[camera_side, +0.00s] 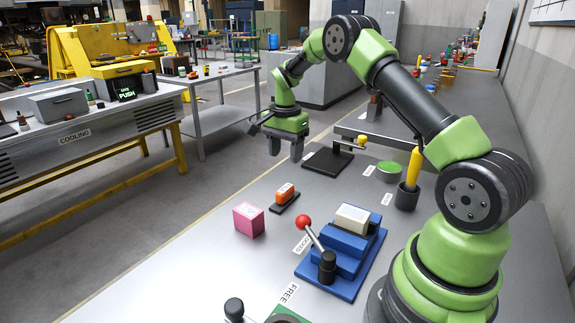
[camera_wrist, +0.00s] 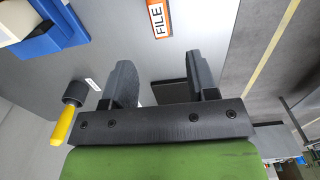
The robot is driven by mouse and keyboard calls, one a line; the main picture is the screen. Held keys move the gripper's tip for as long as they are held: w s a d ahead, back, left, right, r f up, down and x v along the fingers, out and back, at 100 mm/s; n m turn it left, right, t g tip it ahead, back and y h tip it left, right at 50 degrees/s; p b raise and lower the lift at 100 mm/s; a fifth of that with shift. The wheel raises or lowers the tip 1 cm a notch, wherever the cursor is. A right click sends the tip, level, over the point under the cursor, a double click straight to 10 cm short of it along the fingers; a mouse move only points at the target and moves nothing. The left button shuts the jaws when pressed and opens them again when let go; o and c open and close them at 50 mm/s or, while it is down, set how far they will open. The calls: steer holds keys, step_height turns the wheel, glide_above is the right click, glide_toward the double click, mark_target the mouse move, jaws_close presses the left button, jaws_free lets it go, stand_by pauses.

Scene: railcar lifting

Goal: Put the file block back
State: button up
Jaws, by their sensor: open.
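The file block (camera_side: 285,192) is a small orange block with a white top label. It sits on a dark base on the grey bench, left of centre in the side view. In the wrist view the file block (camera_wrist: 156,18) shows at the top edge with "FILE" on it, partly cut off by the frame. My gripper (camera_side: 286,150) is open and points down, above the bench and behind the file block in the side view. In the wrist view my gripper (camera_wrist: 163,78) has nothing between its fingers, and the block lies beyond the tips.
A pink block (camera_side: 248,220) stands left of a blue fixture (camera_side: 333,266) with a cream block (camera_side: 352,218) and a red-knobbed lever (camera_side: 303,222). A black plate (camera_side: 328,161), a green disc (camera_side: 390,167) and a yellow-handled tool (camera_side: 413,167) in a dark cup (camera_side: 406,197) stand farther back.

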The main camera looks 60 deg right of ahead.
steer(key=s+a+r+n+t, duration=0.25)
steer(key=a+r, duration=0.25)
steer(key=r, duration=0.3)
steer(key=s+a+r+n+t, duration=0.1)
steer(key=s+a+r+n, duration=0.25)
steer(key=a+r, duration=0.35)
steer(key=s+a+r+n+t+y, duration=0.1)
steer(key=s+a+n, duration=0.3)
steer(key=s, duration=0.4)
steer(key=s+a+r+n+t+y, duration=0.1)
steer(key=s+a+n, duration=0.3)
steer(key=s, duration=0.4)
steer(key=shift+s+r+t, duration=0.35)
steer(key=shift+r+t, duration=0.5)
